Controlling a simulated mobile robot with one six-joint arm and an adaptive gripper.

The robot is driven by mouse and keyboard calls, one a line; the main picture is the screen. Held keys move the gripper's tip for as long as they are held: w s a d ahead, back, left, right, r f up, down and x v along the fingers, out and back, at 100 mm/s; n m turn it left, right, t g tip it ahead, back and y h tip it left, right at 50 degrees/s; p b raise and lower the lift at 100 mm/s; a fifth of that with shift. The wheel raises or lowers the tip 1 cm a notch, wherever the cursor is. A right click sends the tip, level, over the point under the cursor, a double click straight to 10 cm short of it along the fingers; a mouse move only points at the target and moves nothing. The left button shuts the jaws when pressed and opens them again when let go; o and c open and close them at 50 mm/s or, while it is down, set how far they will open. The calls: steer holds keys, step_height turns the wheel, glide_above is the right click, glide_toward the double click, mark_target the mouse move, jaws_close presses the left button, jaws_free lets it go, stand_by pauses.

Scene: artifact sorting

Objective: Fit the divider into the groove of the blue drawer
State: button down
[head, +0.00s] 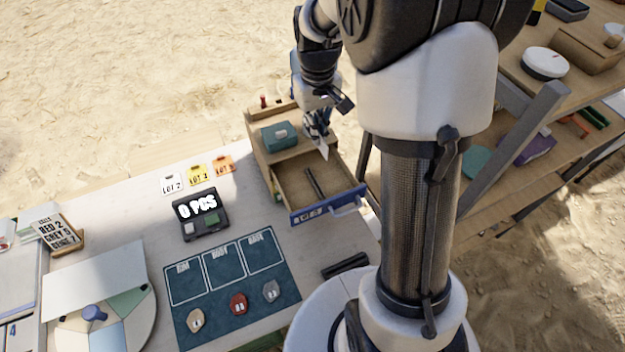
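The blue drawer (330,208) is pulled open from a wooden cabinet, with a white handle and a label on its front. A dark narrow strip (314,182) runs along its wooden floor; I cannot tell whether it is the groove or a loose piece. My gripper (319,134) points down above the back of the drawer. A thin pale plate (323,152), which looks like the divider, sticks out below the fingers, tilted, and appears gripped. Its lower end is over the drawer, apart from the dark strip. The fingers are small and partly hidden.
A teal box (279,137) sits on the cabinet top, left of my gripper. A dark counter reading 0 PCS (201,214), lot tags (197,174) and a teal mat (226,283) with three tokens lie on the table. A dark bar (345,265) lies in front of the drawer.

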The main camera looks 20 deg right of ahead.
mark_target(316, 178)
step_height(316, 178, down, 19)
steer(key=b, duration=0.4)
steer(key=shift+b, duration=0.35)
steer(key=shift+f, duration=0.1)
steer(key=shift+f, duration=0.15)
steer(key=c, duration=1.8)
jaws_free()
steer(key=s+a+r+t+p, duration=0.1)
steer(key=s+a+r+p, duration=0.1)
steer(key=r, duration=0.9)
steer(key=s+a+r+p, duration=0.1)
steer(key=s+r, duration=0.1)
steer(key=r, duration=0.8)
steer(key=s+a+r+t, duration=0.1)
steer(key=s+a+r, duration=0.2)
steer(key=s, duration=0.6)
steer(key=s+a+r+t, duration=0.2)
steer(key=s+r, duration=0.4)
steer(key=s, duration=0.3)
steer(key=shift+s+a+r+t, duration=0.2)
steer(key=shift+s+a+t, duration=0.15)
steer(key=shift+a, duration=0.35)
